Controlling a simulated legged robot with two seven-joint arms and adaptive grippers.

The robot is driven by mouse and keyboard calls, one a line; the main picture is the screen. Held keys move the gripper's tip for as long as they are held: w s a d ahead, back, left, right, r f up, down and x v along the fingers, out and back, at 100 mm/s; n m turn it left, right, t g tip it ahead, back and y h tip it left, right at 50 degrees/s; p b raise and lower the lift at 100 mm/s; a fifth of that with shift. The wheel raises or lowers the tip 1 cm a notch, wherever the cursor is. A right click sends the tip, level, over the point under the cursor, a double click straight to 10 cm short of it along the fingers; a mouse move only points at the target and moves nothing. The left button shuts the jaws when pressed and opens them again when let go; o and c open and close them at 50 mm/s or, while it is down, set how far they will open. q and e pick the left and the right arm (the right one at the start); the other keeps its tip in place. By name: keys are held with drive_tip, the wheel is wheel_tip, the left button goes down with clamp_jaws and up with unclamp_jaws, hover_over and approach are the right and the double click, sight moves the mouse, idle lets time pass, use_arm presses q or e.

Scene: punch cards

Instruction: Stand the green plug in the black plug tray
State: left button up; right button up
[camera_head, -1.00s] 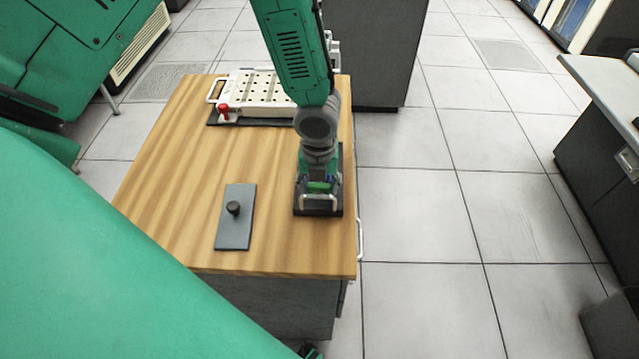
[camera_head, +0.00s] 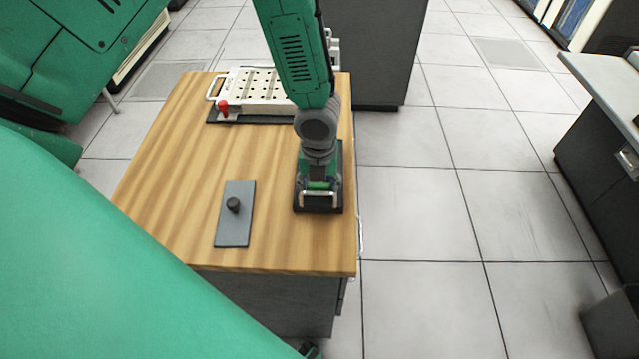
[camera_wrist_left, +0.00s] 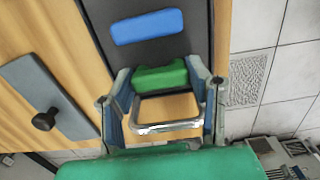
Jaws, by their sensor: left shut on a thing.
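The green plug (camera_wrist_left: 162,76) is between the two fingers of my left gripper (camera_head: 319,186) in the wrist view. The gripper is shut on it. A silver loop shows beside the plug. The black plug tray (camera_wrist_left: 195,40) lies under and beyond the gripper, near the table's right edge. It also shows in the head view (camera_head: 337,206), partly hidden by my arm. A blue block (camera_wrist_left: 148,26) lies on the tray. The plug is over or at the tray's near end; I cannot tell whether it touches the tray. My right gripper is not in view.
A grey plate with a black knob (camera_head: 233,205) lies left of the tray on the wooden table (camera_head: 175,185). A white perforated panel with a red knob (camera_head: 262,88) stands at the back. Bare wood lies between them. The floor is at the right.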

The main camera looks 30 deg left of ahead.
sight(319, 187)
use_arm(q)
drive_tip(key=o, duration=0.9)
drive_tip(key=shift+f, duration=0.1)
drive_tip(key=shift+o, duration=0.5)
drive_tip(key=shift+r, duration=0.3)
wheel_tip(319, 187, up, 11)
drive_tip(key=shift+s, duration=0.15)
drive_tip(key=shift+d+r, duration=0.1)
